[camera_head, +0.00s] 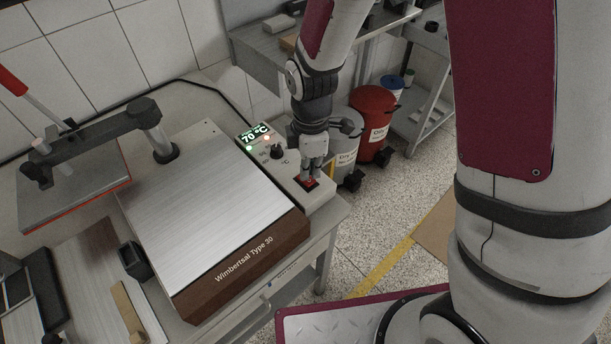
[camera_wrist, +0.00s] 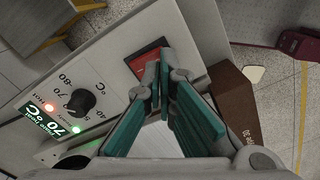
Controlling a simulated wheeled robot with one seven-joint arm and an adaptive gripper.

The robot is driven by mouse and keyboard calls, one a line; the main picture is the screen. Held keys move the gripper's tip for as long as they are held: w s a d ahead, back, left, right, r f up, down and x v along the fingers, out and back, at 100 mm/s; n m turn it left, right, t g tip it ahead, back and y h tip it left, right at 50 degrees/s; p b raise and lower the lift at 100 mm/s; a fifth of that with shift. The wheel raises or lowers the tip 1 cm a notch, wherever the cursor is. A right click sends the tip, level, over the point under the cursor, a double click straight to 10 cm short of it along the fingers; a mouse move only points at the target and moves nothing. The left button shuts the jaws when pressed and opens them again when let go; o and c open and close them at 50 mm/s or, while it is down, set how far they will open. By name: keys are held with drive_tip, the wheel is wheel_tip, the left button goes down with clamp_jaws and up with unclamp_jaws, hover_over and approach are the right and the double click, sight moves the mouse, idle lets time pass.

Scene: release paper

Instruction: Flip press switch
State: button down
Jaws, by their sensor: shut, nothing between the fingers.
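The red press switch (camera_head: 309,183) sits at the front end of the control panel on the heat press. In the wrist view the red switch (camera_wrist: 148,62) shows just beyond my fingertips, partly covered by them. My gripper (camera_head: 311,176) points down over the switch, with its fingers closed together and nothing between them. In the wrist view the fingertips of my gripper (camera_wrist: 160,76) are at the switch's near edge; I cannot tell whether they touch it.
The panel has a black dial (camera_head: 277,152) and a lit display (camera_head: 254,135) reading 70 °C. The press's metal plate (camera_head: 200,200) lies left of it. A raised press head (camera_head: 75,188) is at far left. Red bin (camera_head: 374,112) stands behind, on the floor.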

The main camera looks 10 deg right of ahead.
sight(310, 181)
drive_tip(key=shift+f+b, duration=0.55)
drive_tip(key=shift+f, duration=0.6)
idle(0.6)
drive_tip(key=shift+r+p, duration=1.7)
drive_tip(key=shift+r, duration=1.8)
drive_tip(key=s+d+r+m+t, duration=0.1)
drive_tip(key=s+d+r+m, duration=0.25)
drive_tip(key=r, duration=0.35)
drive_tip(key=s+d+r+m+t, duration=0.25)
drive_tip(key=r+m, duration=0.25)
drive_tip(key=r, duration=0.3)
drive_tip(key=s+d+r+m+t, duration=0.1)
drive_tip(key=s+d+r+m, duration=0.3)
drive_tip(key=r, duration=0.3)
drive_tip(key=s+d+r+m+t, duration=0.1)
drive_tip(key=s+d+r+m, duration=0.1)
drive_tip(key=s+r+m, duration=0.2)
drive_tip(key=s+m, duration=0.2)
drive_tip(key=s, duration=0.2)
drive_tip(key=shift+d+r, duration=0.15)
